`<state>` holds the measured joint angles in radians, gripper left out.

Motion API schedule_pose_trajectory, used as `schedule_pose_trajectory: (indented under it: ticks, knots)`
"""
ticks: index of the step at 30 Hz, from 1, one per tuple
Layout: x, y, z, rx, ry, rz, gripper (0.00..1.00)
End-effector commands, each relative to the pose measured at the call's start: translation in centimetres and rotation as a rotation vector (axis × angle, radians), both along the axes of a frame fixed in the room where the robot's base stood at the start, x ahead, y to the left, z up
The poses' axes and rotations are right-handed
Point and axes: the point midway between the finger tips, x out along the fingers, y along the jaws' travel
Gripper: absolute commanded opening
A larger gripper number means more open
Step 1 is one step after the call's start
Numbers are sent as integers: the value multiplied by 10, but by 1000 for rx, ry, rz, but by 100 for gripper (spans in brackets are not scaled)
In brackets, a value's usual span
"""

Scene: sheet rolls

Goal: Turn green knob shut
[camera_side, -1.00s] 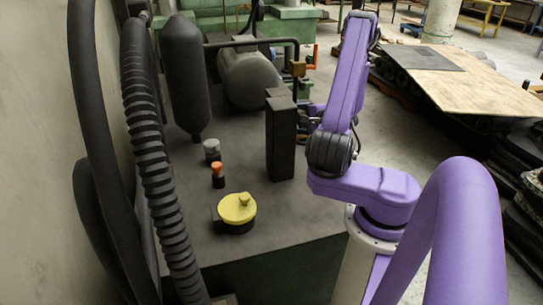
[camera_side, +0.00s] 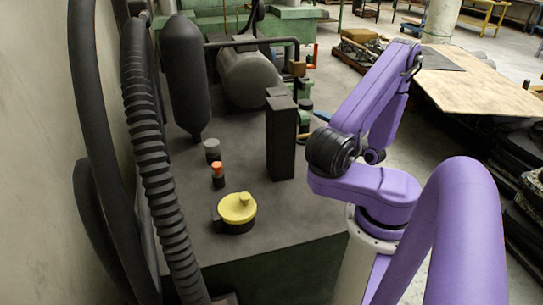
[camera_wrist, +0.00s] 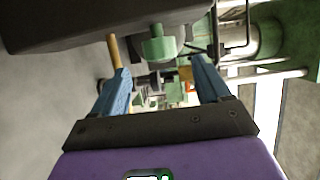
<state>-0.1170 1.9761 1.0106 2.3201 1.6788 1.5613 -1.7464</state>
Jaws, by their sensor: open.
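A green round part that looks like the green knob (camera_wrist: 159,46) shows at the upper middle of the wrist view, beyond my fingertips. My gripper (camera_wrist: 160,70) has two blue fingers spread apart, with nothing held between them. The green part is apart from both fingers and appears slightly above the gap. In the side view only a small blue bit of my gripper (camera_side: 321,116) shows, right of the tall black box.
The tall black box (camera_side: 281,137) stands on the dark table (camera_side: 285,215). A yellow-topped round knob (camera_side: 236,208) and an orange-topped part (camera_side: 217,172) stand nearer the front. A black pipe (camera_side: 250,41) runs behind. In the wrist view a tan rod (camera_wrist: 113,50) is beside the left finger.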

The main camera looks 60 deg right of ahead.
Motion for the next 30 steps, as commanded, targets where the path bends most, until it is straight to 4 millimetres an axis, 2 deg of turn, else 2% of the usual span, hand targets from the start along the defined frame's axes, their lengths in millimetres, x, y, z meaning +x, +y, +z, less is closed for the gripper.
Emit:
schedule_pose_trajectory:
  ticks: [1,6,18,30]
  knots:
    - [-10,2,0,2,-1,-8,76]
    - [-35,13,1,1,0,-7,76]
    - [-73,30,2,0,0,-3,76]
    - [-41,39,9,26,18,179,76]
